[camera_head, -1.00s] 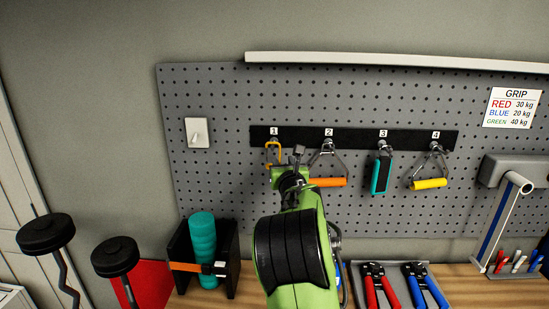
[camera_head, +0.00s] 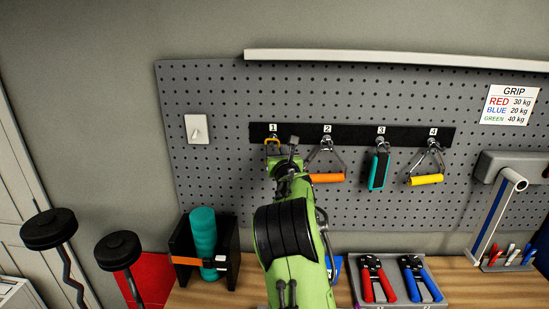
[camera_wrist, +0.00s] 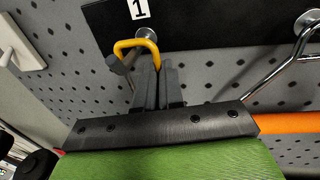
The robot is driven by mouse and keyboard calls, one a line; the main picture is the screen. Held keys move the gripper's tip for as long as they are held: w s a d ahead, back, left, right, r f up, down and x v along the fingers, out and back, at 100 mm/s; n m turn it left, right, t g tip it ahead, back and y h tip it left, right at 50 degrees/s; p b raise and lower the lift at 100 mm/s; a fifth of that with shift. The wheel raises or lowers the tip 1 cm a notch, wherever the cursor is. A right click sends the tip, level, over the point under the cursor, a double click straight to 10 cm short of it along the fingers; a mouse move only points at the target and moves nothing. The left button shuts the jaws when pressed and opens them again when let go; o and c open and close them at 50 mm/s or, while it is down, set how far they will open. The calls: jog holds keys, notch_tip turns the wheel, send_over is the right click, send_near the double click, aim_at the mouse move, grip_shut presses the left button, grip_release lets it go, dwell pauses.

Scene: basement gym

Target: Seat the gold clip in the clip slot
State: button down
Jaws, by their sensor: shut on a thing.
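The gold clip (camera_head: 272,140) is at the hook under label 1 on the black strip of the pegboard. In the wrist view its bent gold bar (camera_wrist: 136,44) shows just below the round hook end, and its lower part is hidden by my fingers. I cannot tell whether it still bears on the hook. My gripper (camera_wrist: 160,72) is shut on the clip's right side, with the fingers close together; it also shows in the head view (camera_head: 282,156), partly hidden by my green arm. I cannot pick out the clip slot in either view.
Handles with orange (camera_head: 326,178), teal (camera_head: 379,170) and yellow (camera_head: 427,180) grips hang to the right. Below are a black holder with a teal roller (camera_head: 203,232) and a tray (camera_head: 434,297) with red and blue hand grippers. A switch plate (camera_head: 197,129) is left.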

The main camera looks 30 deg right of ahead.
jog(key=s+a+r+b, duration=0.3)
jog(key=s+r, duration=0.1)
jog(key=s, duration=0.2)
jog(key=s+a+r+b, duration=0.3)
jog(key=s+r+b, duration=0.1)
jog(key=s, duration=0.2)
jog(key=shift+s, duration=0.3)
jog(key=w+a+f+n+t+y, duration=0.1)
jog(key=w+a+f, duration=0.3)
jog(key=a+f, duration=0.3)
jog(key=w+a+f+n+y, duration=0.1)
jog(key=w+a+f+y, duration=0.15)
jog(key=a+f, duration=0.45)
jog(key=s+a+f+n+y, duration=0.1)
jog(key=s+a+f+y, duration=0.1)
jog(key=a+f, duration=0.3)
jog(key=s+a+f+n+y, duration=0.2)
jog(key=a+f, duration=0.4)
jog(key=f, duration=0.6)
jog(key=shift+s+a+f+t, duration=0.2)
jog(key=shift+s+f+t, duration=0.2)
jog(key=shift+s, duration=0.25)
